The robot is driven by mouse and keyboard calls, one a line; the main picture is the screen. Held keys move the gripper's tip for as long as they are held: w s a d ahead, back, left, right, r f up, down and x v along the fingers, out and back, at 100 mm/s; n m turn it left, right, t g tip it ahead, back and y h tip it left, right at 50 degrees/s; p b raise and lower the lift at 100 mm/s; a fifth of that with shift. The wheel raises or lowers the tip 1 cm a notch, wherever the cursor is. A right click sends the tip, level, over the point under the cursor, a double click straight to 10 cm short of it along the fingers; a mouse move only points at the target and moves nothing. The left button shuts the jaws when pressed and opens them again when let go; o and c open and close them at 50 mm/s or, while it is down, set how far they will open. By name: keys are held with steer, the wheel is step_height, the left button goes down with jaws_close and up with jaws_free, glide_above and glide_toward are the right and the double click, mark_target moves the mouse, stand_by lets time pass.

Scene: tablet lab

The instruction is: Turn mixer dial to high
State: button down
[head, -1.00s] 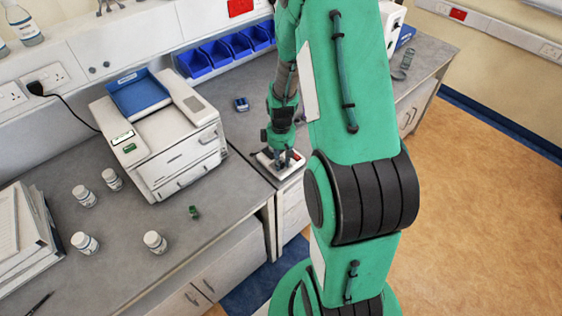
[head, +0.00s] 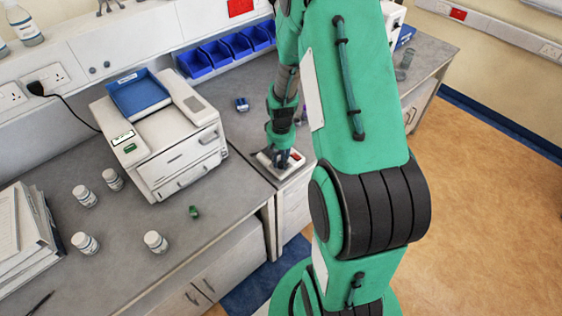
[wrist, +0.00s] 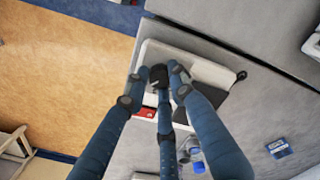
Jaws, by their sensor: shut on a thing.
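The mixer (head: 268,160) is a small white box with a red patch, at the front edge of the bench in the head view. In the wrist view the mixer (wrist: 207,68) lies under my fingers, with its red patch at the lower left. My gripper (head: 284,158) points down onto its top. In the wrist view my gripper (wrist: 159,76) has its blue fingers closed around a small dark dial (wrist: 158,74) on the mixer. The fingers hide most of the dial, so its setting cannot be read.
A white machine with a blue top (head: 160,130) stands left on the bench. Blue bins (head: 216,53) line the wall. A blue box (wrist: 279,148) lies on the bench. Floor is open to the right.

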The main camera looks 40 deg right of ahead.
mark_target(281, 163)
steer(key=shift+m, duration=0.3)
steer(key=c, duration=1.5)
jaws_free()
steer(key=shift+o, duration=0.2)
steer(key=shift+r, duration=0.1)
step_height(281, 163, up, 12)
